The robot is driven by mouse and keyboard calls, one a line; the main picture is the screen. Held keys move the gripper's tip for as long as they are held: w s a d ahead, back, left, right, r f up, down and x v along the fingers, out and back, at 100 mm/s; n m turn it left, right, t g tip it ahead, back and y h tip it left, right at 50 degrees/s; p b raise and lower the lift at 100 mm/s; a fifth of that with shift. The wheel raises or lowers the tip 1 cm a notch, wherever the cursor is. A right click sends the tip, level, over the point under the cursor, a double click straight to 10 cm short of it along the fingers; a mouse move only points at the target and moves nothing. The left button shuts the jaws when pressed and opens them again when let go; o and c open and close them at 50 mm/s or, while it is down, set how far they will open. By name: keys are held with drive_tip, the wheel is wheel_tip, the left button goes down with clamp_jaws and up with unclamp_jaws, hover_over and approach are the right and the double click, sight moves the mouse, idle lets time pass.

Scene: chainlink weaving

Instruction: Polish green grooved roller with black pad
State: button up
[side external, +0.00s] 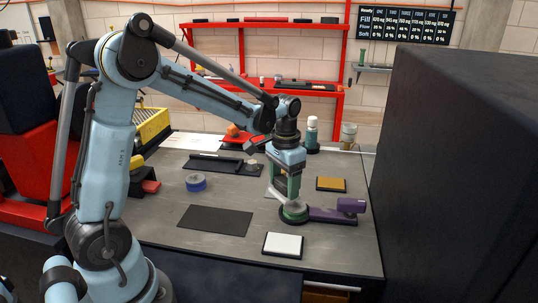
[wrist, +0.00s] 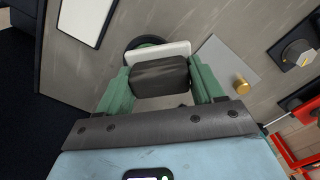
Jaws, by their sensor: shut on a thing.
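My gripper (side external: 286,190) points down with its green fingers at the left end of the purple stand (side external: 330,215). The green roller (side external: 294,212) sits at that end, low and round, directly below the fingers and partly hidden by them. In the wrist view, my gripper (wrist: 162,88) is shut on a dark block (wrist: 160,76), the black pad, with a whitish layer (wrist: 160,53) along its far side. A green and dark rounded part of the roller (wrist: 148,41) shows just beyond the block. The pad's contact with the roller is hidden; I cannot tell if they touch.
A white pad in a black frame (side external: 283,245) lies in front, an orange pad (side external: 330,184) behind right. A black mat (side external: 214,221) and blue tape roll (side external: 196,182) lie left. A teal bottle (side external: 312,132) stands behind. A large dark box (side external: 455,190) borders the right.

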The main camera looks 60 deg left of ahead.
sight(284, 180)
drive_tip(key=shift+r, duration=2.45)
drive_tip(key=s+d+n, duration=0.3)
drive_tip(key=s+n, duration=0.6)
drive_tip(key=s, duration=0.7)
drive_tip(key=a+f, duration=0.2)
drive_tip(key=a, duration=0.2)
drive_tip(key=a+f, duration=0.2)
drive_tip(key=a, duration=0.2)
drive_tip(key=s+a+f, duration=0.1)
drive_tip(key=a+f, duration=0.1)
drive_tip(key=a, duration=0.2)
drive_tip(key=shift+f, duration=2.2)
drive_tip(key=shift+f, duration=0.15)
